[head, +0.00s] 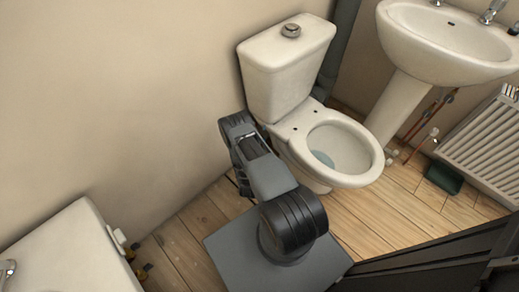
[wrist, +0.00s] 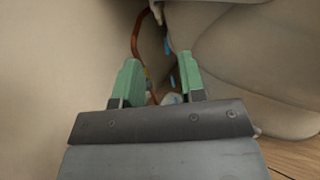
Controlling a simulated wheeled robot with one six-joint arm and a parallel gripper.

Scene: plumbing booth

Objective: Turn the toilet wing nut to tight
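The toilet's white cistern (head: 287,62) and bowl (head: 335,150) stand against the wall in the head view; the bowl's pale side also fills the right of the wrist view (wrist: 260,60). My gripper (wrist: 157,76) has two green fingers spread apart, so it is open. It is low between the wall and the toilet's side; the head view does not show its fingers. Beyond and between the fingers are small blue parts (wrist: 168,46) and a whitish part (wrist: 171,98). I cannot tell whether one is the wing nut. No grip on anything shows.
A copper pipe (wrist: 136,36) runs down beyond the fingers. The wall (wrist: 50,70) is close on the left. A sink (head: 447,45), radiator (head: 485,145) and dark green box (head: 444,178) stand to the right. Wooden floor (head: 385,215) is open before the toilet.

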